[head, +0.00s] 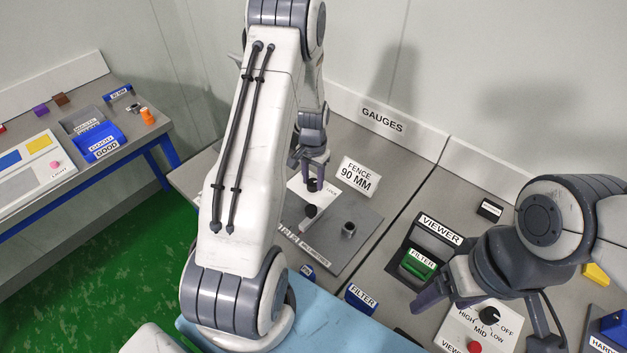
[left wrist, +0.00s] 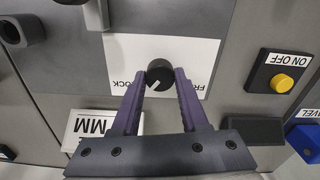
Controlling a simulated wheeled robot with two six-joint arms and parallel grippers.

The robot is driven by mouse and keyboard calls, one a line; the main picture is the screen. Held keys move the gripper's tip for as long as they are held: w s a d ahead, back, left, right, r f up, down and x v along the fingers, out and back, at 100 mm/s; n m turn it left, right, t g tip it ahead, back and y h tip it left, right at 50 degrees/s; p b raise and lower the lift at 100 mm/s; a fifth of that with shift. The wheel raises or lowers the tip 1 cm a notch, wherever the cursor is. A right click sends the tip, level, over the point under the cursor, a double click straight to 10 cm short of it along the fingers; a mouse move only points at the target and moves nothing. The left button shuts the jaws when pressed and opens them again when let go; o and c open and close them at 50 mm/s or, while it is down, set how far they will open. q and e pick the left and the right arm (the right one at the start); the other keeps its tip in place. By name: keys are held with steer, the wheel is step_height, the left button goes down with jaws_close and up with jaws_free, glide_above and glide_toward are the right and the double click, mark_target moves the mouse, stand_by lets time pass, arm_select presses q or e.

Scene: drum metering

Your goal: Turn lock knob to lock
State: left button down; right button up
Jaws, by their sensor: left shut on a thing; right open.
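The lock knob (left wrist: 159,71) is a round black knob on a white plate (left wrist: 190,52) with a lock label and a partly hidden label starting FR. My left gripper (left wrist: 160,78) is shut on the knob, one purple finger on each side. The knob's pale pointer line slants to the lower left in the left wrist view, toward the lock-label side. In the head view my left gripper (head: 312,172) reaches down onto the knob (head: 313,185), which the fingers partly cover. My right gripper (head: 441,287) is open and empty near the viewer.
A "FENCE 90 MM" sign (head: 359,178) stands right beside the left gripper. A grey plate with small posts (head: 348,229) lies in front. The viewer box (head: 424,253) and a dial panel (head: 481,330) are near my right gripper. A yellow button box (left wrist: 281,83) shows in the left wrist view.

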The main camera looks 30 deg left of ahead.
mark_target(313, 182)
arm_select(q)
steer(key=shift+m, duration=0.7)
steer(key=shift+c, duration=2.1)
jaws_free()
steer(key=shift+r, duration=0.15)
step_height(313, 182, up, 10)
steer(key=b, duration=0.2)
steer(key=shift+r, duration=0.15)
